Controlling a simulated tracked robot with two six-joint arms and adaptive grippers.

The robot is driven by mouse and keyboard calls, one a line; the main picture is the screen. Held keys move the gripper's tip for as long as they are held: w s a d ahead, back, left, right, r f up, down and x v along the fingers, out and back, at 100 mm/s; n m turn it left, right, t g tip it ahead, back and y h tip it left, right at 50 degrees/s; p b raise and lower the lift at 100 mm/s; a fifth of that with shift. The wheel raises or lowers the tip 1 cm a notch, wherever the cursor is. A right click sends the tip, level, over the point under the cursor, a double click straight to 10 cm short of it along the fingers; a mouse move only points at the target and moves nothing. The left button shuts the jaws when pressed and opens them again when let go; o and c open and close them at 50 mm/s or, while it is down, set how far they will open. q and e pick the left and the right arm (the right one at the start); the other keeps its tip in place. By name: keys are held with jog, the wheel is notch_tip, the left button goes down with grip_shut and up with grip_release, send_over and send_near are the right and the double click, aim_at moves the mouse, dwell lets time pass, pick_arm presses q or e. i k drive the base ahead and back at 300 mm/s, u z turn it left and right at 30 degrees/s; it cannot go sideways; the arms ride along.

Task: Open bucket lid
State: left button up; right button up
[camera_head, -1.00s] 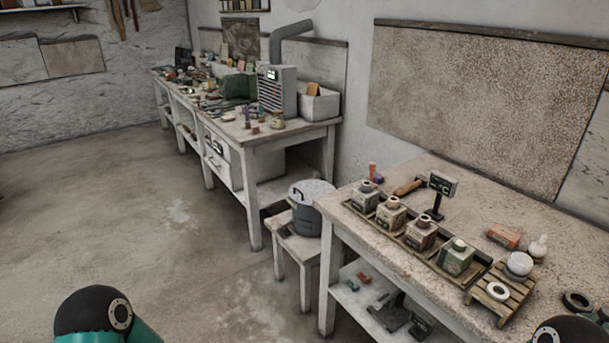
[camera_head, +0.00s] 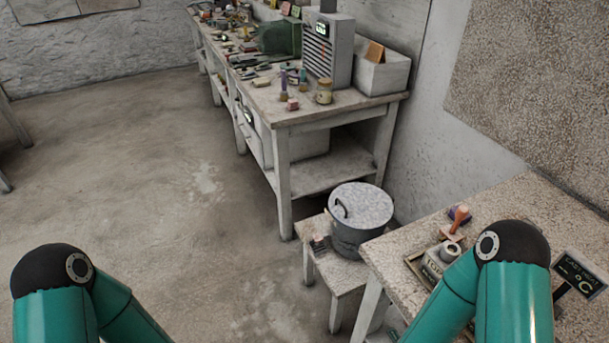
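A dark grey metal bucket (camera_head: 352,240) stands on a small white stool (camera_head: 330,267), in the gap between two workbenches. Its round pale grey lid (camera_head: 362,207) lies flat on top, with a dark handle (camera_head: 341,208) at the lid's left side. Part of the bucket's lower right side is hidden by the near bench. My two teal arms show at the bottom left and bottom right. Both grippers are outside the picture. Neither arm is seen touching the bucket.
The right workbench (camera_head: 508,207) holds a stamp-like tool (camera_head: 458,220), a small jar (camera_head: 449,251) and a display sign (camera_head: 578,275). The far bench (camera_head: 284,110) carries a grey vented unit (camera_head: 328,50) and many small items. The floor (camera_head: 170,210) left of the stool is clear.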

aim_at(358, 206)
jog(key=u, duration=0.25)
jog(key=i, duration=1.15)
jog(key=u, duration=0.3)
